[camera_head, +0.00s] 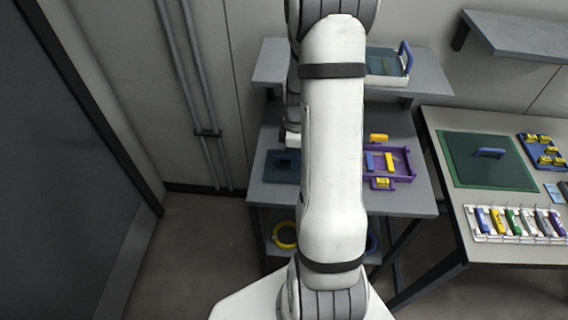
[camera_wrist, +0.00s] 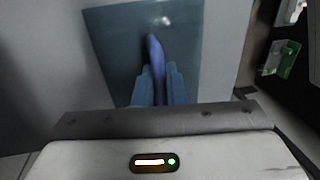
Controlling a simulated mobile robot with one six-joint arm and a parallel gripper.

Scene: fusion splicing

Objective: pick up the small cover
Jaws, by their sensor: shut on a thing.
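The small cover looks like a flat blue-grey panel (camera_wrist: 188,50) with a raised blue handle (camera_wrist: 154,52). It fills the upper middle of the wrist view. My gripper (camera_wrist: 155,78) is shut on the handle, with a pale blue finger on each side. In the head view the panel (camera_head: 270,174) shows at the left of the grey workbench, left of my arm. My arm hides its right part. I cannot tell whether the panel rests on the bench or is just above it.
A purple tray (camera_head: 404,178) with yellow and blue pieces lies right of my arm. A shelf (camera_head: 430,84) above the bench bears a blue-handled box (camera_head: 388,68). A second table at right holds a green panel (camera_head: 463,172) and a tool rack (camera_head: 515,238).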

